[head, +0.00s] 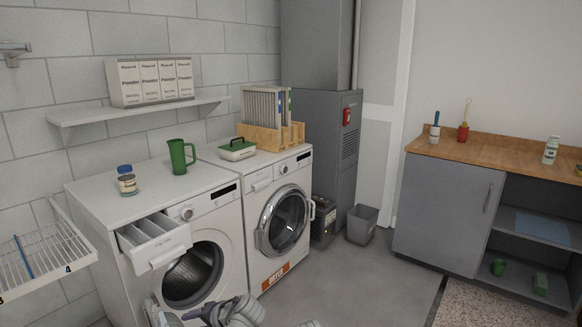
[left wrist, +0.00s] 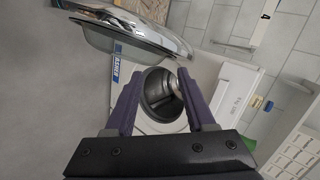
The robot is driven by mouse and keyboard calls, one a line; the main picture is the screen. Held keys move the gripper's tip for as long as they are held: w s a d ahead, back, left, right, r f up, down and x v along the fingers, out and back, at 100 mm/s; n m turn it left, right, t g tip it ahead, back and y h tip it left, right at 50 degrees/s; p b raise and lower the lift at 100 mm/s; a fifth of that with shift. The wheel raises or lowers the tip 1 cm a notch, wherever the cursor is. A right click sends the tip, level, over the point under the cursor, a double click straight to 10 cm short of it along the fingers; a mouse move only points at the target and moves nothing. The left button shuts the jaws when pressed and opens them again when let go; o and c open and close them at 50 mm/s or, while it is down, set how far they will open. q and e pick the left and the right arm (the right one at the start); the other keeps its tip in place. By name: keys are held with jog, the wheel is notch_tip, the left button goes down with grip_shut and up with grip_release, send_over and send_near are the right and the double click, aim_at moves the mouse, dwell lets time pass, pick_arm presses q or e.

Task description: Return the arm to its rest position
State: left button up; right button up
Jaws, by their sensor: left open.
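My left gripper (head: 206,312) is low at the bottom edge of the head view, in front of the left washing machine (head: 222,222). In the left wrist view its two purple fingers (left wrist: 160,76) are spread apart with nothing held between them. The dark round drum opening (left wrist: 160,95) shows beyond the fingers. The machine's detergent drawer (head: 155,244) is pulled out; it also shows in the left wrist view (left wrist: 238,92). A chrome-rimmed door (left wrist: 140,38) stands open close to the gripper. My right gripper is not in view.
The right machine's door (head: 285,220) is shut. A wire rack (head: 45,258) juts in at left. Open floor (head: 365,285) lies to the right, before the cabinet (head: 445,212).

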pick_arm(q)
jog(key=s+d+f+g+h+b, duration=0.3)
jog(key=s+d+f+h+b, duration=0.15)
jog(key=s+d+f, duration=0.35)
jog(key=s+d+f+g+h+b, duration=0.25)
jog(key=s+d+f+b, duration=0.4)
jog(key=d+f, duration=0.45)
notch_tip(320, 180, up, 36)
jog(key=h+p, duration=0.1)
jog(key=p, duration=3.4)
jog(key=shift+s+f+m+p, duration=0.2)
jog(key=shift+f+m+p, duration=0.1)
jog(key=shift+p, duration=0.1)
jog(key=shift+a+t, duration=0.1)
jog(key=shift+t, duration=0.15)
